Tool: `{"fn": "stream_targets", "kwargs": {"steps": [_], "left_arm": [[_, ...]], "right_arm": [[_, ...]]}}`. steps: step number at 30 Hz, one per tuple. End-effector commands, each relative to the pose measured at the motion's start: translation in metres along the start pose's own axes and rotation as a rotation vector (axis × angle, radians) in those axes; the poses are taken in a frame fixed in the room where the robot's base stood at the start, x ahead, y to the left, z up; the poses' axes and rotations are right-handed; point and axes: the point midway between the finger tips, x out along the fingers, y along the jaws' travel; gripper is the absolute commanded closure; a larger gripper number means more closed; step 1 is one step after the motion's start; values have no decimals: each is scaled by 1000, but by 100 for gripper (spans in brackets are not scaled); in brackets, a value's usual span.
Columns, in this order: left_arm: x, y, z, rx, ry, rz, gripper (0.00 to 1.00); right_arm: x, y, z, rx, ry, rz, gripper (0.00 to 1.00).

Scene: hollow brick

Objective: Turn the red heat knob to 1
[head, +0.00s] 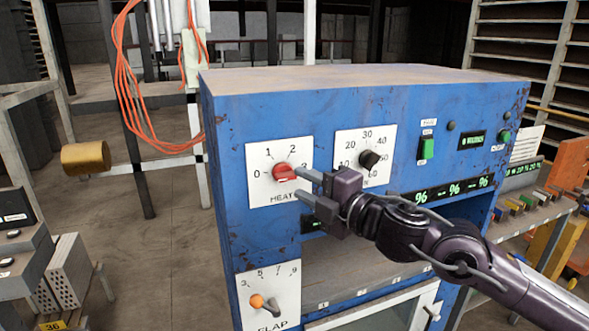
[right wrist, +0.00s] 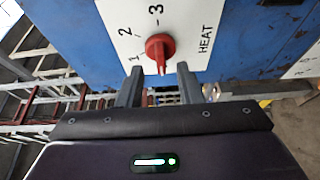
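The red heat knob (head: 284,172) sits on a white plate (head: 262,196) marked 0, 1, 2, 3 and HEAT, at the left of the blue panel. Its ridge lies roughly along the 0–3 line, and its longer end appears to face 0. My right gripper (head: 303,184) is open just in front of the knob. In the right wrist view the knob (right wrist: 160,48) shows ahead of and between the two spread fingers (right wrist: 159,72), apparently with a gap on each side. The 0 mark is hidden there. My left gripper is not in view.
A black knob (head: 370,160) on a plate marked in tens is right of the heat knob. An orange-tipped FLAP lever (head: 263,303) is below. A green switch (head: 426,148) and lit percent displays (head: 455,188) are farther right. Open floor lies left of the blue cabinet (head: 225,140).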

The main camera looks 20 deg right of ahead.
Motion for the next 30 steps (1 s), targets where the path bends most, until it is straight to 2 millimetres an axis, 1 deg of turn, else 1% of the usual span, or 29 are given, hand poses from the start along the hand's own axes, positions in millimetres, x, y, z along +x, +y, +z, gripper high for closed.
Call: {"fn": "stream_targets", "kwargs": {"steps": [1, 3, 9, 19, 20, 24, 27, 30], "left_arm": [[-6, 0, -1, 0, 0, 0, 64], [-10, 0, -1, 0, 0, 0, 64], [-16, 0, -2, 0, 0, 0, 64], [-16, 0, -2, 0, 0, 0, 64], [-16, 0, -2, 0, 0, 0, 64], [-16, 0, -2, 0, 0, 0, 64], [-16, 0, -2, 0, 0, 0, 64], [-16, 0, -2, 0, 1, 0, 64]], "right_arm": [[6, 5, -2, 4, 4, 3, 67], [15, 4, -1, 4, 3, 3, 67], [30, 1, -2, 1, 3, 0, 67], [33, -1, -2, -2, 3, -2, 67], [33, -1, -2, -2, 3, -2, 70], [33, -1, -2, -2, 3, -2, 88], [33, -1, -2, -2, 3, -2, 100], [33, -1, -2, -2, 3, -2, 100]]}}
